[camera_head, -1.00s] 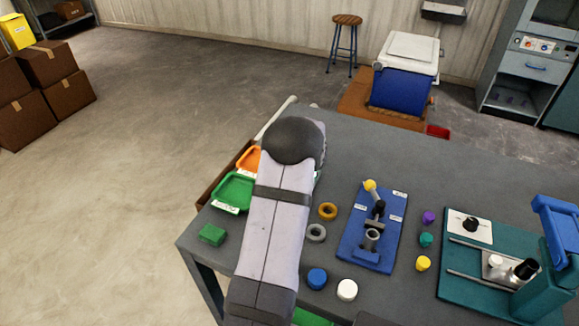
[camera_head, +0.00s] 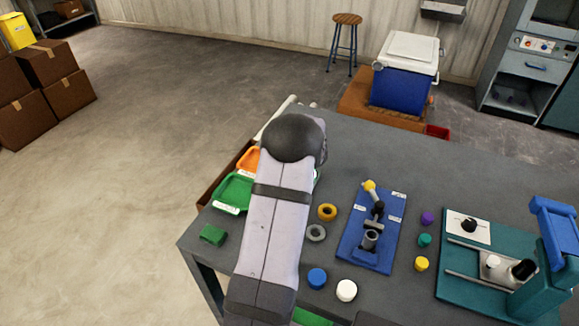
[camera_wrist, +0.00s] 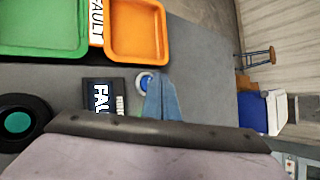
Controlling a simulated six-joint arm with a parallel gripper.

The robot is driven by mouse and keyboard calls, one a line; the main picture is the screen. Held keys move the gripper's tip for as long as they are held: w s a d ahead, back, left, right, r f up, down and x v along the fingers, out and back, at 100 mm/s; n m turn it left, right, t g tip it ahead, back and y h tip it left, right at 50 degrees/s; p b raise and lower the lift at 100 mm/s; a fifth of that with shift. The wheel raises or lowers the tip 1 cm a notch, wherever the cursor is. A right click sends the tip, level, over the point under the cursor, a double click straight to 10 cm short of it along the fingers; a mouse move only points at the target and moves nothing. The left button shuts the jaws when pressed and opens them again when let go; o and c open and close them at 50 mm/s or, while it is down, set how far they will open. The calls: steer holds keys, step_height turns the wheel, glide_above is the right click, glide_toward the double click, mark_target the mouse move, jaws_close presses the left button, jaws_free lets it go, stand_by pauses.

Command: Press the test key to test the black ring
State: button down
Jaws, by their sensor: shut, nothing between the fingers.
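In the wrist view, the black ring (camera_wrist: 17,144) lies at the left edge, cut off by the frame, with a teal round centre showing inside it. A blue round key (camera_wrist: 145,82) with a pale rim sits in a dark plate or beside it on the grey table; I take it to be the test key. My gripper (camera_wrist: 160,78) is shut and empty. Its blue fingertips overlap the right side of the key in this view; I cannot tell whether they touch it. My own arm hides this area in the head view.
A green tray (camera_wrist: 42,48) and an orange tray (camera_wrist: 163,42) lie beyond the key. On the table (camera_head: 350,130) stand a gold ring (camera_head: 327,212), a grey ring (camera_head: 316,233), a blue fixture (camera_head: 352,245), several coloured caps and a teal press (camera_head: 455,290).

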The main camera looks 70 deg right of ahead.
steer(key=shift+r, duration=0.15)
steer(key=shift+r+p, duration=2)
steer(key=shift+r, duration=0.4)
